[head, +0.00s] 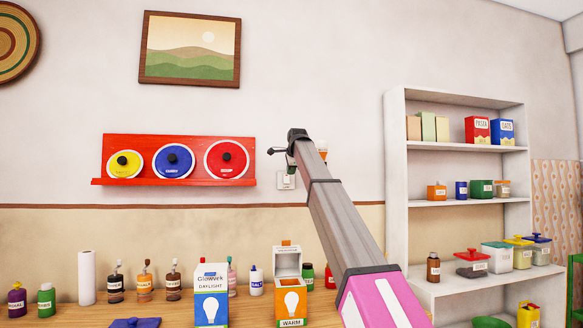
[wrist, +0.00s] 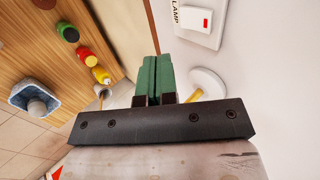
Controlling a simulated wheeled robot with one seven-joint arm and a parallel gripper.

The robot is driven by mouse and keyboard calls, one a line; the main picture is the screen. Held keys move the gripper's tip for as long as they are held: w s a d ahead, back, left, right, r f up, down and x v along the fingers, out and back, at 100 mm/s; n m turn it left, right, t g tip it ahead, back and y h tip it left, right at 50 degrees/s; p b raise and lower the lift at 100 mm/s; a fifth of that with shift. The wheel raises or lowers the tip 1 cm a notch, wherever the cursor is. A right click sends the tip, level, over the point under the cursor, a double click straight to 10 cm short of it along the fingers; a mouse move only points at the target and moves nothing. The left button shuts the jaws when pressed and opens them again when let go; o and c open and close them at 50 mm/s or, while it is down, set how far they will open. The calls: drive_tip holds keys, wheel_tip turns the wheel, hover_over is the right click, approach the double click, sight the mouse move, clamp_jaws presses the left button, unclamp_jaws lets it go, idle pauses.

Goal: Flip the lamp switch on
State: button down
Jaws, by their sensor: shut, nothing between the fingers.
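The lamp switch (wrist: 205,20) is a white wall plate marked LAMP with a small rocker and a red mark, at the top of the wrist view. In the head view the plate (head: 286,181) shows on the wall just below my gripper (head: 291,162). In the wrist view my gripper's green fingers (wrist: 154,64) are shut together and empty. They lie left of and below the plate in that picture, apart from it. An orange and white part, perhaps the lamp (head: 321,150), shows right of my arm. My arm hides part of it.
A red wall rack (head: 180,181) with coloured lids hangs left of the switch. A counter below holds bulb boxes (head: 211,300), bottles and a paper roll (head: 87,277). A white shelf (head: 395,185) stands at right. A round white fitting (wrist: 208,82) is on the wall near my fingers.

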sight(287, 182)
drive_tip(key=x, duration=0.4)
drive_tip(key=w+r+x, duration=0.1)
drive_tip(key=x, duration=0.2)
drive_tip(key=shift+a+r, duration=0.1)
drive_tip(key=shift+a, duration=0.1)
drive_tip(key=shift+w+a, duration=0.2)
drive_tip(key=shift+w, duration=0.6)
drive_tip(key=shift+w+f+t, duration=0.2)
drive_tip(key=shift+f+t, duration=0.15)
drive_tip(key=shift+t, duration=0.25)
drive_tip(key=shift+w+a+f, duration=0.1)
drive_tip(key=shift+w, duration=0.1)
drive_tip(key=shift+w, duration=0.1)
